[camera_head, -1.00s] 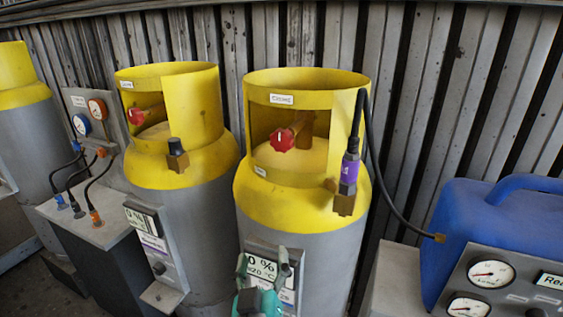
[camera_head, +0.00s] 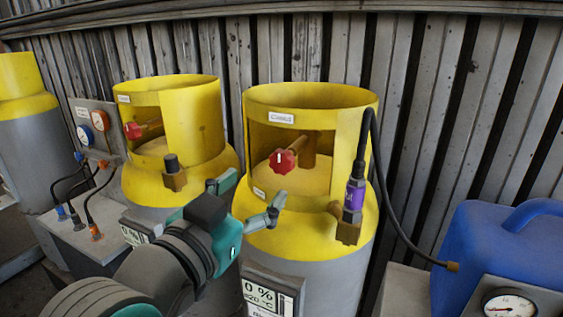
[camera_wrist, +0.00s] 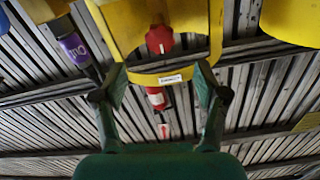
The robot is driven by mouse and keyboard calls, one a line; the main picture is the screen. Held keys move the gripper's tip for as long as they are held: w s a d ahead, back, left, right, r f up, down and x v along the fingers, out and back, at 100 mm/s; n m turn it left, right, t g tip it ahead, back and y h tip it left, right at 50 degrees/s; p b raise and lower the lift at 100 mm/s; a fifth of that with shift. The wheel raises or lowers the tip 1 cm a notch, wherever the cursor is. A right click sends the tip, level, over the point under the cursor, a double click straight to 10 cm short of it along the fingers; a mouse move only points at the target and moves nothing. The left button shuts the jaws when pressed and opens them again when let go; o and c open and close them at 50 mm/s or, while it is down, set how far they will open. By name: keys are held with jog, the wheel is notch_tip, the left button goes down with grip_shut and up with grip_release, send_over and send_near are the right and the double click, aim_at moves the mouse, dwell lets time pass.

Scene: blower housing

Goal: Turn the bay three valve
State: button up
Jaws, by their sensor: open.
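The nearer grey cylinder with a yellow collar (camera_head: 312,95) stands at centre in the head view. Its red valve knob (camera_head: 282,160) sits inside the collar opening and also shows in the wrist view (camera_wrist: 159,39), beyond the fingertips. My gripper (camera_head: 248,200) is open and empty, in front of and left of this cylinder, lower than the knob and apart from it. In the wrist view my gripper's two fingers (camera_wrist: 160,85) spread below the collar's label. A second cylinder (camera_head: 200,115) with its own red knob (camera_head: 133,130) stands to the left. I cannot read the bay numbers.
A display panel (camera_head: 268,292) reads 0 %. Gauges and hoses (camera_head: 98,125) are at left. A corrugated wall (camera_head: 430,110) stands behind.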

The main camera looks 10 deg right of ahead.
aim_at(279, 164)
jog(key=x, duration=1)
jog(key=c, duration=1.2)
jog(key=shift+o, duration=0.2)
